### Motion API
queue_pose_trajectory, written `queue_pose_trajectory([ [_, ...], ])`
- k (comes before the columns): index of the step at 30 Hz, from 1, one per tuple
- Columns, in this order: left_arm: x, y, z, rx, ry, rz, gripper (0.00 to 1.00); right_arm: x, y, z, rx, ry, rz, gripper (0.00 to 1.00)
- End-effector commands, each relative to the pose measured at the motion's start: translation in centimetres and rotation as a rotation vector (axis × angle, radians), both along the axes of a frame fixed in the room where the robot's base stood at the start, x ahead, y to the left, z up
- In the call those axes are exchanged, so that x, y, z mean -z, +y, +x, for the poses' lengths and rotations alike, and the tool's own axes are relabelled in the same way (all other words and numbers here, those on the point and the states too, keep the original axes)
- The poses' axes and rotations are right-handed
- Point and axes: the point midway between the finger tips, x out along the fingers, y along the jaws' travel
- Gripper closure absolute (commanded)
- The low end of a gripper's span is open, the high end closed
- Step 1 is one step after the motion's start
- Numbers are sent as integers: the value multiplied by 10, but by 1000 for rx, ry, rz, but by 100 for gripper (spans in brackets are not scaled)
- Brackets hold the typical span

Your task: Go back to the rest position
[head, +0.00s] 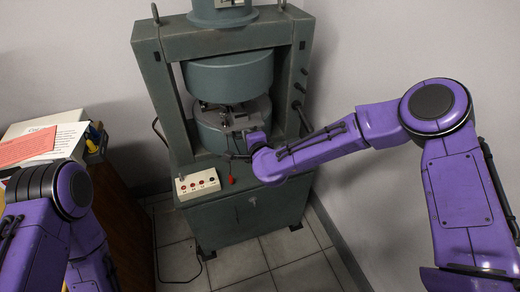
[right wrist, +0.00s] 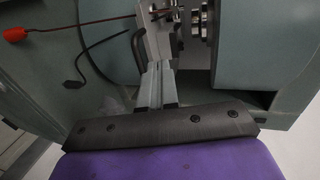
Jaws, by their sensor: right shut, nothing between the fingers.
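The grey-green magnet (head: 232,78) stands at the back, with an upper and a lower round pole and a narrow gap between them. My right arm reaches in from the right, and its gripper (head: 235,128) is at the front of the lower pole, by the gap. In the right wrist view my right gripper (right wrist: 158,25) is shut and empty, close beside metal fittings (right wrist: 200,22). Its exact contact with the magnet cannot be told. My left arm is folded at the left edge, and its gripper is out of view.
A control box (head: 197,183) with red knobs sits on the magnet's base. A wooden cabinet (head: 125,215) with papers (head: 55,140) stands at the left. A wall is close on the right; tiled floor (head: 275,262) lies in front.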

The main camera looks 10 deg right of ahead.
Motion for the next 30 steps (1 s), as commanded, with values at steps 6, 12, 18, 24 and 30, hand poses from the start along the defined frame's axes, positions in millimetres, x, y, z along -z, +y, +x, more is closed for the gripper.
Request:
queue_pose_trajectory([
  [6, 4, 0, 1, 0, -2, 0, 43, -11, -12, -41, 9, 1, -1, 100],
  [12, 4, 0, 1, 0, -2, 0, 43, -14, -12, -50, 8, 2, -1, 100],
  [18, 3, 0, 1, 0, -2, 0, 43, 17, -18, -72, -48, 65, -164, 100],
  [24, -9, 0, 1, 0, -1, 0, 43, 139, -72, -180, -192, 381, -531, 100],
  [30, -22, 0, 0, 0, -1, 0, 43, 206, -157, -318, -341, 726, -843, 100],
])
